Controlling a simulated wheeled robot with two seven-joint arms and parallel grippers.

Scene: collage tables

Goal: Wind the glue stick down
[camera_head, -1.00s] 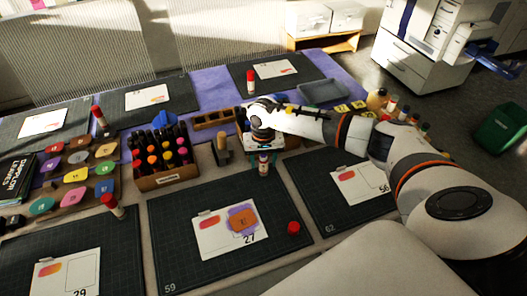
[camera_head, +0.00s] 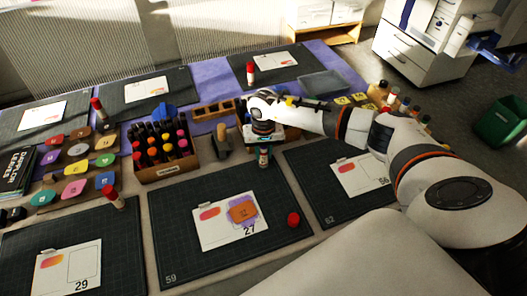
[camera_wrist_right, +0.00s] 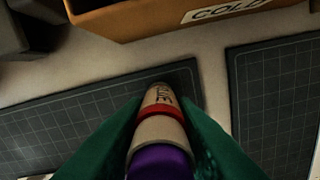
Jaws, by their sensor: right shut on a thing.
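The glue stick (camera_head: 264,158) is upright in my right gripper (camera_head: 264,147), at the back edge of the mat marked 59. In the right wrist view my right gripper (camera_wrist_right: 160,130) has its green fingers on both sides of the glue stick (camera_wrist_right: 160,97). The stick has a tan body with dark lettering, a red band and a purple end (camera_wrist_right: 160,163) nearest the camera. How far the purple glue stands out is hard to tell. A red cap (camera_head: 293,219) sits on the mat, right of the card (camera_head: 210,238) marked 27. My left gripper is out of view.
A box of bottles (camera_head: 168,176) stands left of my right gripper. The front of mat 59 (camera_head: 200,275) is clear.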

